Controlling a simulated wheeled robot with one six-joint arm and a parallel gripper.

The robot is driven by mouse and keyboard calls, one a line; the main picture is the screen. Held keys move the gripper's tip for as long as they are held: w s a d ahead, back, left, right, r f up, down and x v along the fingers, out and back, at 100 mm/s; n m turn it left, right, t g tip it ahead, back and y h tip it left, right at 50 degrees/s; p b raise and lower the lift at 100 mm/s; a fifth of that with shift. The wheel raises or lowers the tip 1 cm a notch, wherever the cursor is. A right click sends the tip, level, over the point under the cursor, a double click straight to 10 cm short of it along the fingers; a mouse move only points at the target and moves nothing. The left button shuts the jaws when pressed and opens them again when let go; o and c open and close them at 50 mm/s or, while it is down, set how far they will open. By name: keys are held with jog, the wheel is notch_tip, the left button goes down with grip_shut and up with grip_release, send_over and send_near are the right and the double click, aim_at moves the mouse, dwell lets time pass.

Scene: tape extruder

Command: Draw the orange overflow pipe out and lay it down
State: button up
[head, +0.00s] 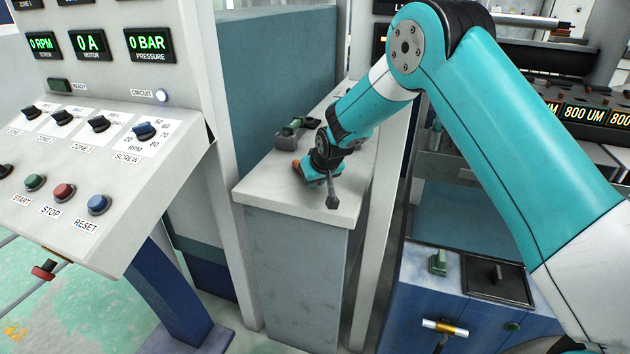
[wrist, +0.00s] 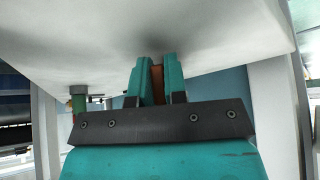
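The orange overflow pipe (head: 298,168) shows only as a small orange piece on top of the pale grey cabinet, beside my gripper (head: 308,172). The rest of it is hidden by my gripper and wrist. In the wrist view, my gripper (wrist: 158,80) has its two teal fingers on either side of the brownish-orange pipe (wrist: 157,84). The pipe fills the narrow gap between them, so the fingers look shut on it. The fingertips are close to the pale cabinet surface (wrist: 230,40). Whether the pipe is still seated cannot be seen.
A control panel (head: 95,165) with knobs and buttons juts out at the left. A blue cabinet (head: 470,300) with an orange-and-white handle (head: 444,327) stands at the lower right.

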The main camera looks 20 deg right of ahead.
jog(key=shift+f+t+b, duration=0.3)
jog(key=shift+f+b, duration=0.05)
jog(key=shift+b, duration=0.25)
jog(key=shift+s, duration=0.1)
jog(key=shift+s+f, duration=0.1)
jog(key=shift+f, duration=0.15)
jog(key=shift+o, duration=0.2)
jog(key=shift+s+f+b, duration=0.15)
jog(key=shift+f+b, duration=0.1)
jog(key=shift+b, duration=0.05)
dwell(0.6)
dwell(1.0)
jog(key=o, duration=0.4)
jog(key=shift+o, duration=0.9)
jog(key=shift+s+r, duration=0.2)
jog(key=shift+r, duration=0.15)
jog(key=v, duration=1.7)
jog(key=shift+w+r, duration=0.25)
jog(key=shift+r, duration=0.1)
